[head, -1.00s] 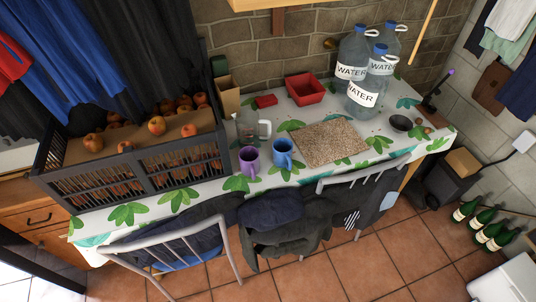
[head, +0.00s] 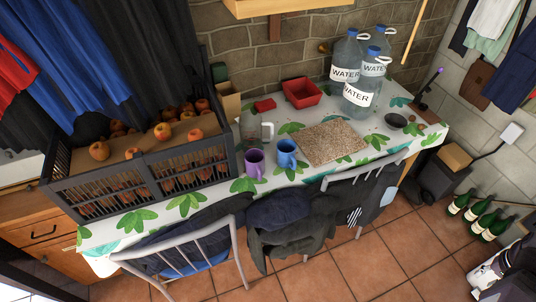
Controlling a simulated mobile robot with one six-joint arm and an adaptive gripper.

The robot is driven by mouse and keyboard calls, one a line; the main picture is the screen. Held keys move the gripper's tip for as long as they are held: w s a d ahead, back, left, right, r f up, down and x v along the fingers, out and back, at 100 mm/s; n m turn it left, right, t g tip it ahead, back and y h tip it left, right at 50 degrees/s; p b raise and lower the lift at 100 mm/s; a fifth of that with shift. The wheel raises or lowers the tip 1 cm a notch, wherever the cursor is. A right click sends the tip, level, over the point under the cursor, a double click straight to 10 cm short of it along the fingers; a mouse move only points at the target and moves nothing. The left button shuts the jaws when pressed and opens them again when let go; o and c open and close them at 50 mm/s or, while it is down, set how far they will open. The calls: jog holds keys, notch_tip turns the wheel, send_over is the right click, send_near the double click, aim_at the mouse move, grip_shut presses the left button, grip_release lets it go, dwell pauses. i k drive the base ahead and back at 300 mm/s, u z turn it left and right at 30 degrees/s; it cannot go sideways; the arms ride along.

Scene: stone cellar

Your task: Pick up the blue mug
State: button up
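The blue mug (head: 287,154) stands upright on the table (head: 215,204) near its front edge, just right of a purple mug (head: 254,163). The two mugs are close together. The blue mug's handle shows on its right side. I cannot make out my gripper in the head view, and nothing touches the mug.
A clear jug (head: 254,130) stands behind the mugs, and a cork mat (head: 333,142) lies to their right. A crate of fruit (head: 135,184) is at left. Water bottles (head: 362,92) and a red tray (head: 302,94) stand behind. Clothes-draped chairs (head: 185,248) block the front.

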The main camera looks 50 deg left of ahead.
aim_at(286, 150)
jog(key=u, duration=1.45)
jog(key=i, duration=0.5)
jog(key=z, duration=0.1)
jog(key=k, duration=0.55)
jog(key=z, duration=0.05)
